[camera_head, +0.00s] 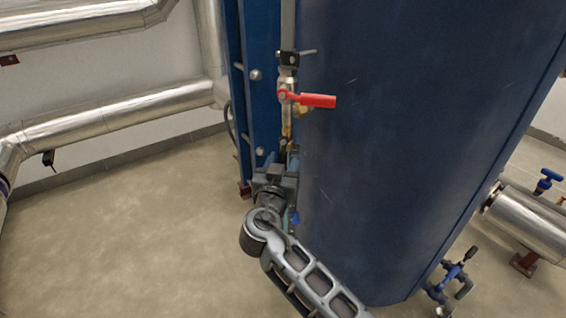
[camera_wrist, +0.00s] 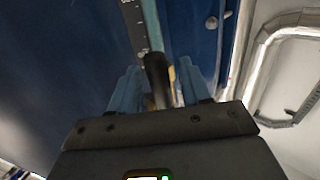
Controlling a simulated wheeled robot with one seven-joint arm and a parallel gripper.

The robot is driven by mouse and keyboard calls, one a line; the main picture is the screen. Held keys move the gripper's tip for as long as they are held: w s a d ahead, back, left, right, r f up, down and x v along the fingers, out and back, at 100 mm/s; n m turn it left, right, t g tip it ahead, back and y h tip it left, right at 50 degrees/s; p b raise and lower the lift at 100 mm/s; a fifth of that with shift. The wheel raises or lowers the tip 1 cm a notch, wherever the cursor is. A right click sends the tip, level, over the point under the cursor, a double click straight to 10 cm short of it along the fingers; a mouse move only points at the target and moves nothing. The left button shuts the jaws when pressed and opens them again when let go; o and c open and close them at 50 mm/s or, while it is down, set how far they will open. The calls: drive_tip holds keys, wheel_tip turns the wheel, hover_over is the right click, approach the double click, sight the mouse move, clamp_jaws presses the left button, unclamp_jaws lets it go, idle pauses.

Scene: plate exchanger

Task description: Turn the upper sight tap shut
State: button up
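A tap with a red lever (camera_head: 318,100) sits high on the narrow vertical pipework at the left edge of the blue exchanger. Its lever points right, roughly level, across the pipe line. My gripper (camera_head: 284,160) is below this tap, close to the pipework, and its fingers are hard to make out in the head view. In the wrist view my gripper (camera_wrist: 158,88) has two light blue fingers standing apart. A dark rounded handle-like part (camera_wrist: 157,75) lies between them, with narrow gaps beside it. I cannot tell which tap it belongs to. The red lever is not visible there.
The blue exchanger body (camera_head: 410,120) fills the space right of the pipework. Silver insulated pipes (camera_head: 110,115) run along the left wall. A blue-handled valve (camera_head: 455,272) stands low at the right. The floor (camera_head: 120,240) at the left is clear.

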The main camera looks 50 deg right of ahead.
clamp_jaws()
drive_tip(key=shift+s, duration=0.1)
idle(0.6)
drive_tip(key=n, duration=0.1)
drive_tip(key=s+n, duration=0.1)
drive_tip(key=d+n, duration=0.1)
drive_tip(key=n, duration=0.1)
drive_tip(key=shift+s+r+p, duration=0.25)
drive_tip(key=shift+p, duration=0.1)
drive_tip(key=s+d+r+n+p, duration=0.1)
drive_tip(key=s+r+n+p, duration=0.2)
drive_tip(key=n+p, duration=0.6)
drive_tip(key=shift+d+r+n+p, duration=0.35)
drive_tip(key=shift+r+n, duration=0.8)
drive_tip(key=shift+n, duration=1.35)
drive_tip(key=shift+o, duration=0.3)
unclamp_jaws()
